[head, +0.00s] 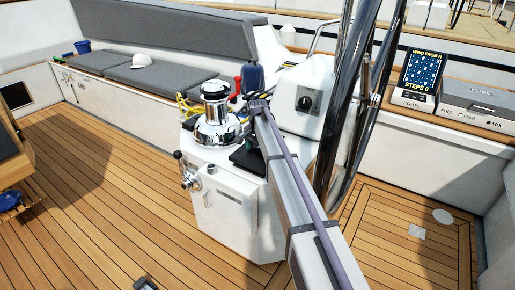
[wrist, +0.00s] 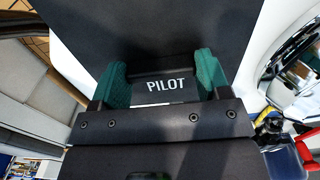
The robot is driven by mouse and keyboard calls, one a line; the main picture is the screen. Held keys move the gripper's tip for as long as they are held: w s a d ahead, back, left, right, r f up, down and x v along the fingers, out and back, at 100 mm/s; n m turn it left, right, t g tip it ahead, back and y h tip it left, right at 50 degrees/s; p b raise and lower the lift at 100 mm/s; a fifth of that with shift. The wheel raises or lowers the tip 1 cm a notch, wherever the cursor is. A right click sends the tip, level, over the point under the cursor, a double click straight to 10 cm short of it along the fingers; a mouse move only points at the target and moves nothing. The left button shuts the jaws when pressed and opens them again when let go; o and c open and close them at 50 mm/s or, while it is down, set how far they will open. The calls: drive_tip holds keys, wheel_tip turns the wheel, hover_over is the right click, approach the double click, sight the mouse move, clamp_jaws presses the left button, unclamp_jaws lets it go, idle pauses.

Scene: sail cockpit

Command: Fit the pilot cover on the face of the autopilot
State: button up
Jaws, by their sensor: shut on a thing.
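In the wrist view my gripper (wrist: 158,85) has its green-padded fingers shut on a dark tab marked PILOT. The tab belongs to the pilot cover (wrist: 170,35), whose broad dark panel fills the top of the view. White surface shows at both sides of the panel; whether the two touch I cannot tell. In the head view my arm reaches to the white console (head: 228,215) beside the chrome winch, and the gripper end is mostly hidden. A white pod with a dark dial panel (head: 307,99) stands right of it; I cannot tell whether this is the autopilot.
The chrome winch (head: 215,118) stands close left of my arm, with yellow rope (head: 186,103) behind it. Shiny steel tubes (head: 350,110) rise on the right. A winch-side crank (head: 187,176) sticks out from the console. The teak floor (head: 100,190) at left is mostly clear.

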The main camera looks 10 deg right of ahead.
drive_tip(key=shift+f, duration=0.15)
drive_tip(key=shift+f+b, duration=0.6)
drive_tip(key=shift+b, duration=0.15)
drive_tip(key=shift+f, duration=0.1)
drive_tip(key=shift+f+b, duration=0.4)
drive_tip(key=shift+b, duration=0.1)
drive_tip(key=shift+f, duration=0.2)
idle(0.3)
idle(0.4)
drive_tip(key=o, duration=1)
drive_tip(key=shift+o, duration=0.2)
